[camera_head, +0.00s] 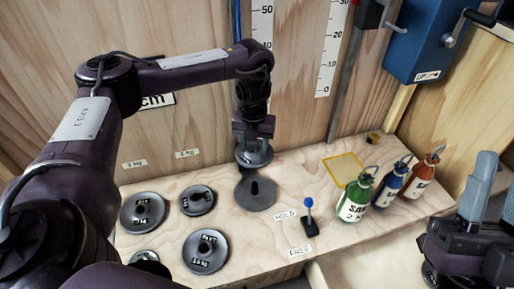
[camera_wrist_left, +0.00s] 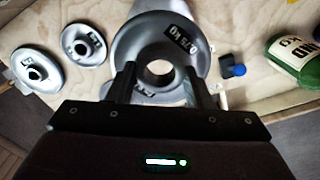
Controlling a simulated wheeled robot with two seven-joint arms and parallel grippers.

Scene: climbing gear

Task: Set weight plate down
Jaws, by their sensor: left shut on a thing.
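My left gripper (camera_head: 254,148) is shut on a dark grey weight plate (camera_head: 254,158), held by its raised hub above the wooden shelf. In the left wrist view, its two fingers (camera_wrist_left: 162,82) sit on either side of the hub of that ring-shaped plate (camera_wrist_left: 188,62), which has a dark label. Below it in the head view lies a flat dark disc (camera_head: 262,201) with a dark centre; I cannot tell whether the held plate touches it. Part of my right arm's end (camera_head: 468,250) shows at the lower right; its jaw state is unclear.
Several weight plates lie on the shelf's left side, including a large one (camera_head: 206,251) and a smaller one (camera_head: 197,200). A blue-knobbed lever (camera_head: 309,217) stands between HOLD and FREE labels. Green (camera_head: 354,202), blue (camera_head: 390,187) and orange (camera_head: 418,179) bottles stand right, near a yellow square (camera_head: 343,169).

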